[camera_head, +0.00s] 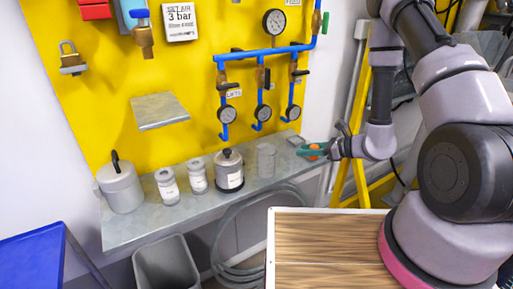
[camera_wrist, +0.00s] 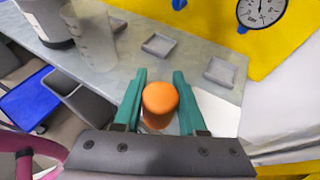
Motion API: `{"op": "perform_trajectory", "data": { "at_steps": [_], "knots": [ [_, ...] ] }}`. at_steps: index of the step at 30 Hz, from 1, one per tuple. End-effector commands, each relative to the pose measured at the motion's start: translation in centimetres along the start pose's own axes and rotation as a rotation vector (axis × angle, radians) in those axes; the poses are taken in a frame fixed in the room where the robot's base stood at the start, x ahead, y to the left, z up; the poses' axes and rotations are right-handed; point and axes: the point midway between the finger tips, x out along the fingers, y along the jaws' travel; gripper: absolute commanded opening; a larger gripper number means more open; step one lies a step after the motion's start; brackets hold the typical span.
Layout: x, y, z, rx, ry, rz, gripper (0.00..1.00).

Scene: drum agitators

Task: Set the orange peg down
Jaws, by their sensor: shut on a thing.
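The orange peg (camera_wrist: 159,104) is a rounded cylinder between the teal fingers of my gripper (camera_wrist: 159,76) in the wrist view. In the head view the peg (camera_head: 314,147) shows as a small orange spot at my gripper (camera_head: 310,151), over the right end of the grey shelf (camera_head: 215,205). My gripper is shut on the peg. The peg's lower end is hidden, so I cannot tell whether it touches the shelf. Shallow square grey trays lie beyond the fingers in the wrist view: one in the middle (camera_wrist: 159,46) and one at the right (camera_wrist: 220,72). Both look empty.
A clear cup (camera_wrist: 92,38) stands left of the peg on the shelf. Farther left in the head view are a dark-lidded jar (camera_head: 229,172), two smaller jars and a lidded pot (camera_head: 121,188). Blue pipes with gauges (camera_head: 263,112) hang on the yellow panel behind.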

Motion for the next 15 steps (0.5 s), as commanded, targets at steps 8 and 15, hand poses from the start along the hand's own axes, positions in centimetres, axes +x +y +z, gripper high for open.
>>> {"op": "perform_trajectory", "data": {
  "at_steps": [8, 15],
  "knots": [
    [4.4, 0.3, 1.9, -0.004, -0.007, 0.005, 0.00],
    [10.4, 0.3, 4.4, -0.003, -0.007, 0.003, 0.00]
  ]
}}
